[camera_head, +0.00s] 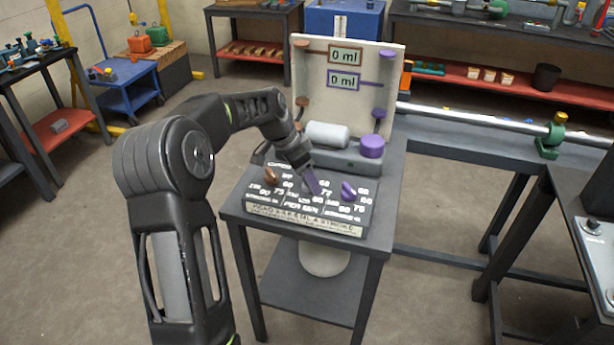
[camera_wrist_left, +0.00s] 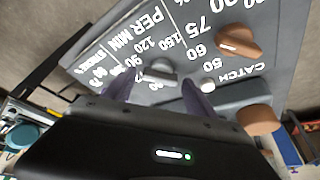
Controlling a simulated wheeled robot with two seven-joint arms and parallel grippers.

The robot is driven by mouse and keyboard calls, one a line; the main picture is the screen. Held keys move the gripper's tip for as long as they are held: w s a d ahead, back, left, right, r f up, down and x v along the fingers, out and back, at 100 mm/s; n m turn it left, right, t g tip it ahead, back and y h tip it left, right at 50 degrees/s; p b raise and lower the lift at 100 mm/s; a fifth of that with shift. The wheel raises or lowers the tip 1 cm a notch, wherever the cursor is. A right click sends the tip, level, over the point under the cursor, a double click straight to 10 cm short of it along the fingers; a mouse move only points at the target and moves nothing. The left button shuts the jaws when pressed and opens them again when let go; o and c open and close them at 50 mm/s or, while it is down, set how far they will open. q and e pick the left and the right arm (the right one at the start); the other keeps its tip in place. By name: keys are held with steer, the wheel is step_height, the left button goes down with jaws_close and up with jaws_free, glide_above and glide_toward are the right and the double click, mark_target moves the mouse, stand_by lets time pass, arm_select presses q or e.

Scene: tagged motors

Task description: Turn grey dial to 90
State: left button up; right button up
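The grey dial (camera_wrist_left: 160,74) sits on the dark control panel (camera_head: 262,205) in the left wrist view, its ridge lying roughly across the picture. White numbers, including 90, 120 and 150, are printed near it; I cannot tell which one it points to. My left gripper (camera_wrist_left: 158,92) is open, with one purple-grey finger on each side of the dial and a gap between them. I cannot tell whether the fingers touch it. In the head view my left gripper (camera_head: 312,188) reaches down to the panel's middle and mostly hides the dial. My right gripper is not in view.
A brown dial (camera_head: 270,175) and a purple dial (camera_head: 348,191) flank the grey one. Behind stand a grey cylinder (camera_head: 328,135), a purple knob (camera_head: 372,147) and an upright board (camera_head: 365,60) with two "0 ml" displays. The panel sits on a small dark table (camera_head: 232,208).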

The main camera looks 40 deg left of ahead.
mark_target(297, 193)
arm_select(q)
steer(key=shift+o, duration=0.3)
steer(key=v, duration=0.7)
steer(key=shift+r+b, duration=0.35)
steer(key=shift+b, duration=0.1)
steer(key=shift+s, duration=0.15)
